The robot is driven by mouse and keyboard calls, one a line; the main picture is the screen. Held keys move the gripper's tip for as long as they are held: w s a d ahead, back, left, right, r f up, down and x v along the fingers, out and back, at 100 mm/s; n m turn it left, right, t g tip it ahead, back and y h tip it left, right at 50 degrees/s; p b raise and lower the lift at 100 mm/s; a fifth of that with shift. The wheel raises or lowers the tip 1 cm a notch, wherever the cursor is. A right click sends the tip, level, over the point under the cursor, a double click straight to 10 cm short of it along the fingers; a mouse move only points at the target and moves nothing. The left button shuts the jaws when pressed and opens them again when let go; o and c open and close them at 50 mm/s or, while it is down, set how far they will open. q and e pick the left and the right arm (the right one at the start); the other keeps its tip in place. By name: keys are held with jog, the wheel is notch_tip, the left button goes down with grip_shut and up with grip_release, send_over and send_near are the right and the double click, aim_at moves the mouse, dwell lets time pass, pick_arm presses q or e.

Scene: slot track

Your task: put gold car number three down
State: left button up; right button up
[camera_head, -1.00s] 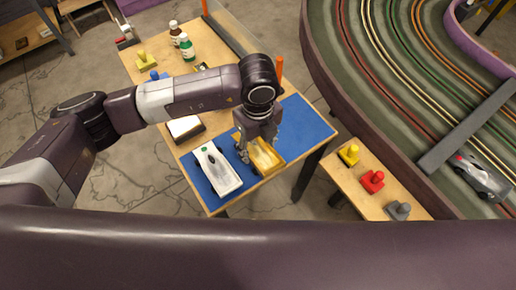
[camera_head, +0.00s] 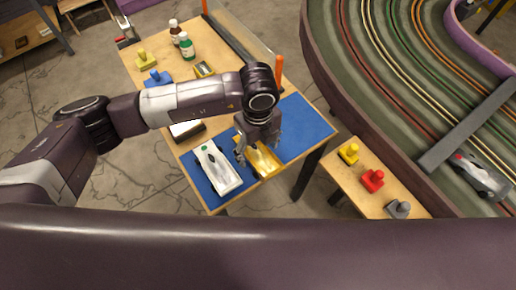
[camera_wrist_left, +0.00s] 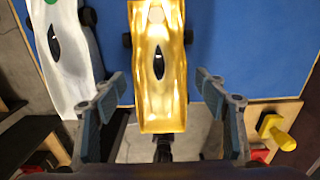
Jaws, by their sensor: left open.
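Gold car number three (camera_head: 264,162) rests on the blue mat (camera_head: 305,128) on the wooden table. It fills the middle of the left wrist view (camera_wrist_left: 160,75), with dark wheels beside its body. My left gripper (camera_head: 250,152) is directly over the gold car and hides part of it. In the left wrist view my left gripper (camera_wrist_left: 161,115) is open, one finger on each side of the car's near end, with gaps between. A white car (camera_head: 218,170) lies on the mat just left of the gold one. My right gripper is not in view.
Two bottles (camera_head: 188,47), a yellow piece (camera_head: 146,61) and a blue piece (camera_head: 156,77) stand on the far part of the table. A small bench (camera_head: 350,178) with yellow, red and grey pieces is to the right. The mat's right part is clear.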

aim_at(258, 151)
pick_arm(q)
notch_tip(258, 151, up, 12)
jog(key=b, duration=0.2)
jog(key=shift+r, duration=0.15)
dwell(0.5)
